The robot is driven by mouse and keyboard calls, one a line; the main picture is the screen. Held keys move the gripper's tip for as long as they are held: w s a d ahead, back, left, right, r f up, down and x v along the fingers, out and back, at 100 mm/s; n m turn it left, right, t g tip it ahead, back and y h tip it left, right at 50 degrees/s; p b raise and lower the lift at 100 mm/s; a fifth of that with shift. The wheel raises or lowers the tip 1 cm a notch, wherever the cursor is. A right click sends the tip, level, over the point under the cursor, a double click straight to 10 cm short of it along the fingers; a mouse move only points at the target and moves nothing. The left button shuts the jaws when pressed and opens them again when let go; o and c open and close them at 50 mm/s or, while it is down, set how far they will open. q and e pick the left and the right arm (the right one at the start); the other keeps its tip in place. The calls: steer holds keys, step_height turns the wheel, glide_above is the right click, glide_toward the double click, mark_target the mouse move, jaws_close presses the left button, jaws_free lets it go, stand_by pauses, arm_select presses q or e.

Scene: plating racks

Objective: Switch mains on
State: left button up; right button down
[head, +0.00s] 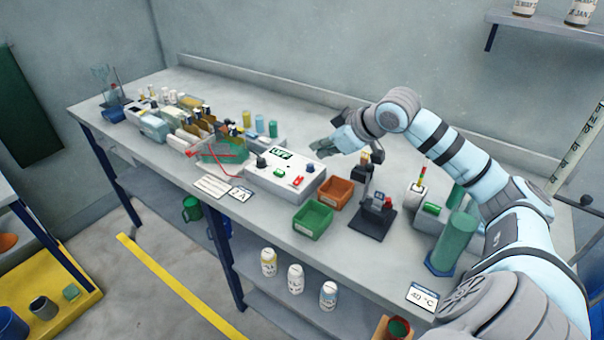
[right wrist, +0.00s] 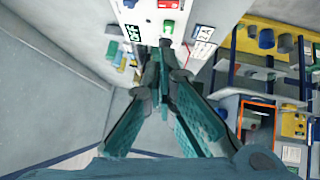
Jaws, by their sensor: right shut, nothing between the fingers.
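A white power supply box (head: 262,181) stands on the bench in the head view, with a dark display (head: 282,153) in green characters. The display also shows in the right wrist view (right wrist: 131,33) and seems to read OFF. A red switch (head: 299,181) sits on its right part, and a green button (head: 279,173) is left of it. Both show in the right wrist view, the red switch (right wrist: 169,4) and the green button (right wrist: 168,27). My right gripper (head: 320,150) is shut and empty, above and behind the box's right end. Contact cannot be told. My left gripper is not in view.
A green bin (head: 313,220) and an orange bin (head: 335,193) stand right of the box. A dark stand (head: 373,220) is further right. A red-and-green wire rack area (head: 222,150) and several bottles lie left. Bare bench lies behind the box.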

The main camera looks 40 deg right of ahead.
glide_above(302, 179)
steer(key=f, duration=0.6)
steer(key=shift+s+a+f, duration=0.25)
steer(key=shift+a+f, duration=0.1)
steer(key=shift+a, duration=0.05)
steer(key=f, duration=0.3)
steer(key=shift+w+d+f, duration=0.25)
steer(key=shift+d+f, duration=0.05)
steer(key=shift+f, duration=0.05)
steer(key=shift+d+f, duration=0.15)
steer(key=shift+f, duration=0.15)
